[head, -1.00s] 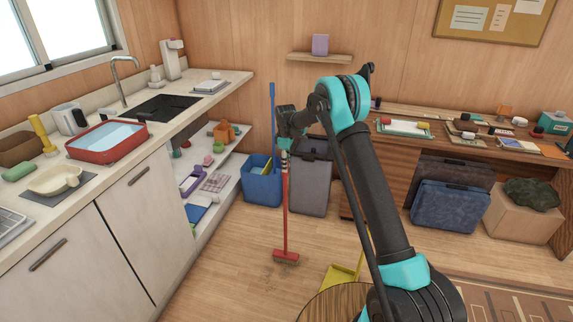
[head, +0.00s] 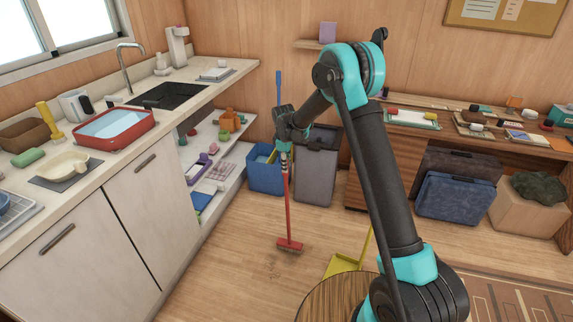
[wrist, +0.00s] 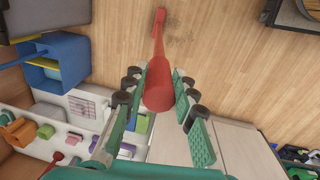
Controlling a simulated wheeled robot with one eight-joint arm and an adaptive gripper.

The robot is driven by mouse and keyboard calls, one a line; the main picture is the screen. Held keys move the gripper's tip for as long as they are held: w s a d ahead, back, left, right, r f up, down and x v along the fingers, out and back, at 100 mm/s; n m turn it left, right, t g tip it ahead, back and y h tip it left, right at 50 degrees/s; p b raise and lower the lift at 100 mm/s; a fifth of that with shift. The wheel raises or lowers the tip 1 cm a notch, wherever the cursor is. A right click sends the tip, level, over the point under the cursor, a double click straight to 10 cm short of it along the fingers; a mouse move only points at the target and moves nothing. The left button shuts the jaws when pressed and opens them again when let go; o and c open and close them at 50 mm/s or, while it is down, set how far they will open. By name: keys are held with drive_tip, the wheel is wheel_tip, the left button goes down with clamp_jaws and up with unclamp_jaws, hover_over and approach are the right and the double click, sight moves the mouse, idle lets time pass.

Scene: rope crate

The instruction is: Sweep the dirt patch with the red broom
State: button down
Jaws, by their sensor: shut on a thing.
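The red broom (head: 287,205) hangs nearly upright from my gripper (head: 284,140), with its head low at the floor. I cannot tell whether the bristles touch the floor. In the wrist view the red handle (wrist: 158,90) runs between the two fingers of my gripper (wrist: 160,105), which is shut on it. The dirt patch (head: 275,268) is a faint scatter of dark specks on the wooden floor, just in front of the broom head. In the wrist view the dirt patch (wrist: 181,30) shows beside the broom head, on its right.
A yellow dustpan (head: 345,265) stands on the floor right of the broom, near a round wooden top (head: 325,300). A blue bin (head: 265,178) and a grey bin (head: 315,178) stand behind. Cabinets (head: 130,220) bound the left. Floor around the dirt is clear.

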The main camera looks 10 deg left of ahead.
drive_tip(key=shift+s+a, duration=0.9)
drive_tip(key=shift+s, duration=4.9)
drive_tip(key=shift+s+a, duration=0.9)
drive_tip(key=shift+s, duration=4.9)
drive_tip(key=w+d+g, duration=0.1)
drive_tip(key=w, duration=0.8)
drive_tip(key=shift+d, duration=0.2)
drive_tip(key=shift+r, duration=0.15)
